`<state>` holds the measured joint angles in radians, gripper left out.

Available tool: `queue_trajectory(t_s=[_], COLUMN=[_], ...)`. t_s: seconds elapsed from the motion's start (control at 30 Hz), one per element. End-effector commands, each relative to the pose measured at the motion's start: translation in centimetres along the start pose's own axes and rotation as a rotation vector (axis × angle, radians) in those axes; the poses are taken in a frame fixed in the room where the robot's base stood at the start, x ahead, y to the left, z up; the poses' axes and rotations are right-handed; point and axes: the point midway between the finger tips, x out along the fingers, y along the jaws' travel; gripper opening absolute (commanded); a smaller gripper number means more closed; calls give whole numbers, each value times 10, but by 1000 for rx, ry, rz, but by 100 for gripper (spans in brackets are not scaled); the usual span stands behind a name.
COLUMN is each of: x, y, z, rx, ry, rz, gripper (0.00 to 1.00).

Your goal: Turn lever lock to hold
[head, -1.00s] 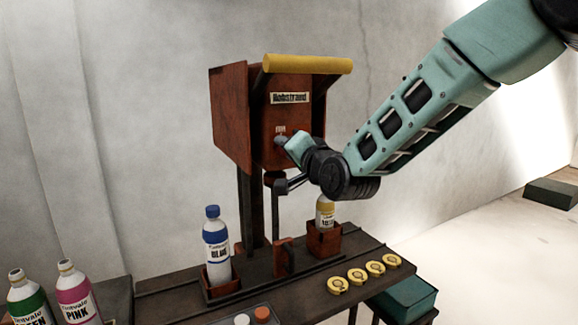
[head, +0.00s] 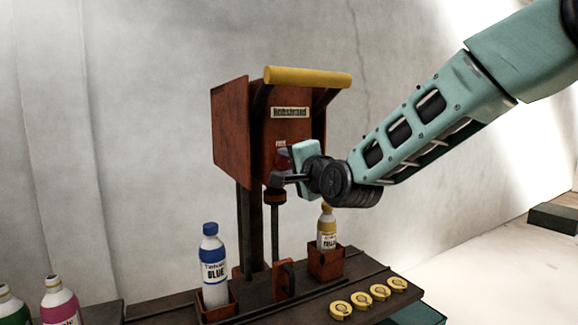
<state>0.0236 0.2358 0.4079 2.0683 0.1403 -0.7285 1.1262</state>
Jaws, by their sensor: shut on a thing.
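The red-brown stirring machine (head: 230,130) stands at the back of the bench, with a yellow bar (head: 308,77) across its top on two arms. My gripper (head: 284,166) is at the lower front face of the machine, below a small label. It is shut on a small red part there, which I take for the lever lock (head: 282,159). The fingers and wrist hide most of this part, so I cannot tell which position it points to.
A blue bottle (head: 213,268) and a yellow bottle (head: 327,230) stand in holders on the bench. Several yellow discs (head: 360,301) lie at the front right. A pink bottle (head: 60,302) and a green bottle (head: 12,307) are at the lower left. A stirrer shaft (head: 275,225) hangs below the machine.

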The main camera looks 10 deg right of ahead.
Motion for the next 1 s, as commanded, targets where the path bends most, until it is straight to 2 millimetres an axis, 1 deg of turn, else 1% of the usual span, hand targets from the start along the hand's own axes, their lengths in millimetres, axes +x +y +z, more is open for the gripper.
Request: queue_trajectory(t_s=[0.2,0.23,0.27,0.3,0.57,0.67,0.77,0.83,1.0], x=[0,0,0,0,0,-3,-13,-24,-59], y=[1,1,1,1,0,0,1,1,1], z=[-1,-1,0,0,0,0,0,0,0], rx=[2,2,2,2,1,0,-1,-3,-3], ry=[1,1,1,1,1,1,1,2,2], rz=[2,2,2,2,1,0,0,0,-1], gripper=[14,40,48,59,59,59,59,59,59])
